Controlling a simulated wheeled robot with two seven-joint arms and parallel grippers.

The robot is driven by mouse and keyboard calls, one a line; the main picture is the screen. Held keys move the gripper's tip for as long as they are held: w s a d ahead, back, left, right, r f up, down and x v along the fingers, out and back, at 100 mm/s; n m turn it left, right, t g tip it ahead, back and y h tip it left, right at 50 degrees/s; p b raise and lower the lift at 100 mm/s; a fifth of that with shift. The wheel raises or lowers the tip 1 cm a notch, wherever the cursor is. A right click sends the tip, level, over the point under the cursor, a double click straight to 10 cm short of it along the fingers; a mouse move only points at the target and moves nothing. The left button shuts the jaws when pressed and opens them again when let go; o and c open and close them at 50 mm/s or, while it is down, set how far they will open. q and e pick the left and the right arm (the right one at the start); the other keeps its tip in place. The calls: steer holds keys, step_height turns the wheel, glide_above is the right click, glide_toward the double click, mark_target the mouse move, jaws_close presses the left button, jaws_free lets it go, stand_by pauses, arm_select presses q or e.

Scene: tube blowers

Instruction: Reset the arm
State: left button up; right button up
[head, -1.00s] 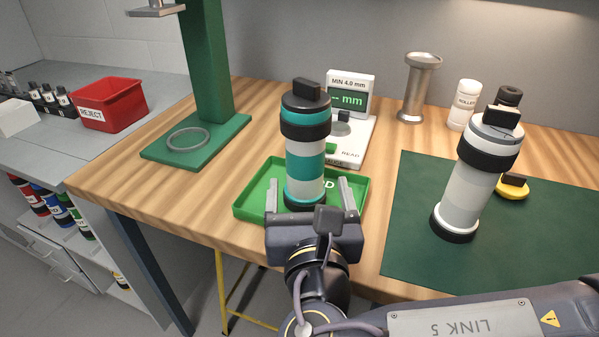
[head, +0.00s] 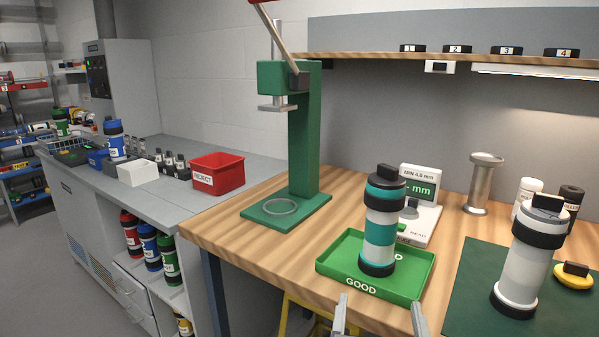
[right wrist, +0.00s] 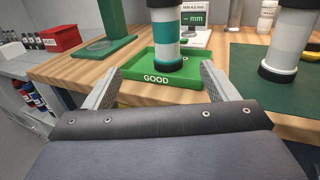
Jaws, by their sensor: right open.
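My right gripper (head: 380,316) shows at the bottom of the head view, in front of the bench edge. Its two fingers are apart and nothing is between them. In the right wrist view the open fingers (right wrist: 162,88) point towards the green GOOD tray (right wrist: 155,98). A teal and white tube with black ends (head: 380,228) stands upright in the GOOD tray (head: 362,287). The gripper is in front of the tray and apart from the tube. My left gripper is not in view.
A grey and white tube (head: 524,262) stands on the dark green mat (head: 472,290) at the right. A green press (head: 303,150) stands behind the tray. A gauge (head: 424,208) sits behind the tube. A red REJECT bin (head: 218,174) is on the grey side counter.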

steer(key=s+d+f+m+g+h, duration=0.2)
steer(key=s+d+f+m+g, duration=0.1)
steer(key=d+f+m+g, duration=0.8)
steer(key=s+d+f+m+g+y, duration=0.15)
steer(key=s+f+m+y, duration=0.6)
steer(key=m, duration=0.95)
arm_select(q)
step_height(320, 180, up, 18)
steer(key=p, duration=1.8)
arm_select(e)
step_height(320, 180, up, 18)
steer(key=a+m+y, duration=0.2)
steer(key=m, duration=0.5)
steer(key=shift+s+a, duration=0.2)
steer(key=shift+s, duration=0.2)
steer(key=shift+r+t, duration=0.1)
steer(key=shift+t, duration=0.15)
